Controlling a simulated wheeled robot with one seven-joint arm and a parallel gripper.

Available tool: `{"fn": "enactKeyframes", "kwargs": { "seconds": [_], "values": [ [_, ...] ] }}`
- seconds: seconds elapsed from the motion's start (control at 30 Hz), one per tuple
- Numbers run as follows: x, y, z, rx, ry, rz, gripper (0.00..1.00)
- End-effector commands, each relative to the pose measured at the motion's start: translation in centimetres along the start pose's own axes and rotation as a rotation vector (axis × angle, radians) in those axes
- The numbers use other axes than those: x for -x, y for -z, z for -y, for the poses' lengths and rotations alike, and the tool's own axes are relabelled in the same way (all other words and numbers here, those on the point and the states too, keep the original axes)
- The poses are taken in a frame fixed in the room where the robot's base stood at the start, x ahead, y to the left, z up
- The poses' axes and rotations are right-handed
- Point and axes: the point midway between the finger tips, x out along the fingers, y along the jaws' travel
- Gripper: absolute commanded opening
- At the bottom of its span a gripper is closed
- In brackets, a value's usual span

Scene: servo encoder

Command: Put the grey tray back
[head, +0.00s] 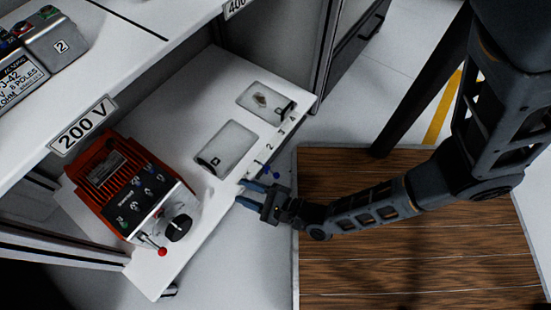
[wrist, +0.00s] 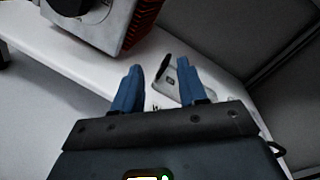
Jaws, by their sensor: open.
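A light grey rectangular tray or plate (head: 228,148) with a small dark square mark lies flat on the white shelf (head: 195,105). A second grey one (head: 266,101), with a brownish patch, lies farther back at the right. I cannot tell which is the task's tray. My gripper (head: 244,193) is open and empty at the shelf's front edge, with its blue fingers pointing left over it.
A red device (head: 105,172) with a black knob and a red-tipped lever stands on the shelf at left; it shows in the wrist view (wrist: 135,20). The 200 V counter (head: 125,45) overhangs the shelf.

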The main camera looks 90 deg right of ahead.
Motion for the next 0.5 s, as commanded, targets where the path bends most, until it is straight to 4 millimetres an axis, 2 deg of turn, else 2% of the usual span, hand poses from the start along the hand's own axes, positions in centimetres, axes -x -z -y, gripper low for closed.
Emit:
{"fn": "enactKeyframes", "kwargs": {
  "seconds": [0.1, 0.27, 0.5],
  "values": [
    [1.9, -2.6, 1.4, 0.26, -0.063, 0.041, 0.42],
    [4.2, -6.4, 3.4, 0.638, -0.129, 0.118, 0.42],
    [7.2, -12.8, 7.1, 1.23, -0.179, 0.259, 0.42]
  ]
}}
